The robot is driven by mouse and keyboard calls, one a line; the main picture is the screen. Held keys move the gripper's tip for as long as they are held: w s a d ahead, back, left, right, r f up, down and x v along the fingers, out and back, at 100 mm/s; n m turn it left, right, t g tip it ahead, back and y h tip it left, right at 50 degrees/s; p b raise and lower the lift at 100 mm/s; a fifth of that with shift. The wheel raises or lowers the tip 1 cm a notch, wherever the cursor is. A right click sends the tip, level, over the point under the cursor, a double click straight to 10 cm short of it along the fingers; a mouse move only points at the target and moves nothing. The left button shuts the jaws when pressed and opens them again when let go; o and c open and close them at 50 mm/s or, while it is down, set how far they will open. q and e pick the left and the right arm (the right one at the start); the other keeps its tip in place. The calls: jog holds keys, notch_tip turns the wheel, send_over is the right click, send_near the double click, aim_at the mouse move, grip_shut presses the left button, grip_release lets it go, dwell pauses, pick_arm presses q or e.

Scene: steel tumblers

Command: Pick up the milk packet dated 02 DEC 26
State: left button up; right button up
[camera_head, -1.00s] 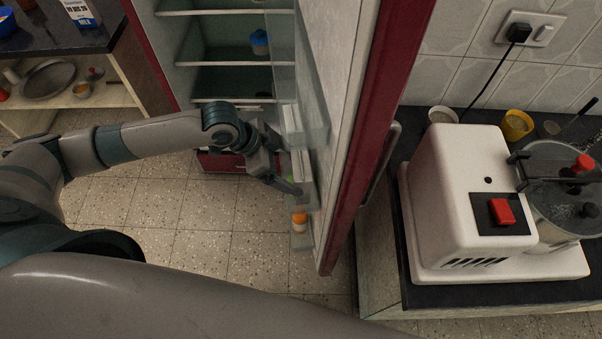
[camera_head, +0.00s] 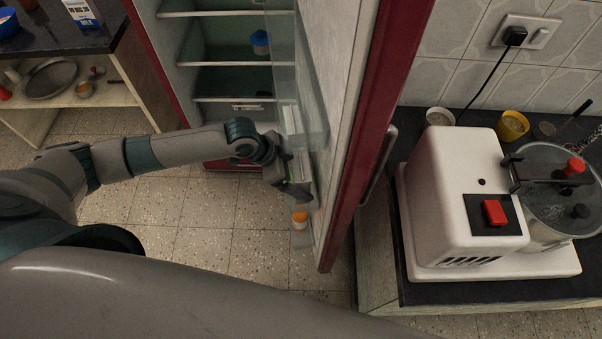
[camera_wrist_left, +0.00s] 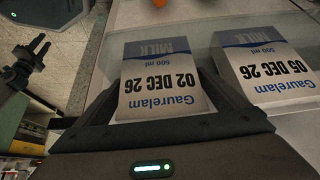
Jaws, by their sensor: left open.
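The milk packet dated 02 DEC 26 (camera_wrist_left: 160,82) is white and blue and appears upside down in the left wrist view. My left gripper (camera_wrist_left: 165,100) is open, with one finger on each side of this packet; I cannot tell whether they touch it. A similar packet dated 05 DEC 26 (camera_wrist_left: 268,72) stands to its right, outside the fingers.
The open fridge door (camera_head: 345,150) stands right of my left arm. An orange-capped container (camera_head: 300,219) is on the lower door shelf. A white appliance (camera_head: 470,200) stands on the right counter. Another blue-and-white packet (camera_head: 82,12) is on the left counter.

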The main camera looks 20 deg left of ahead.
pick_arm(q)
jog(key=shift+d+f, duration=0.1)
jog(key=shift+f, duration=0.1)
dwell(0.3)
jog(key=shift+w+r, duration=0.1)
jog(key=c, duration=1.3)
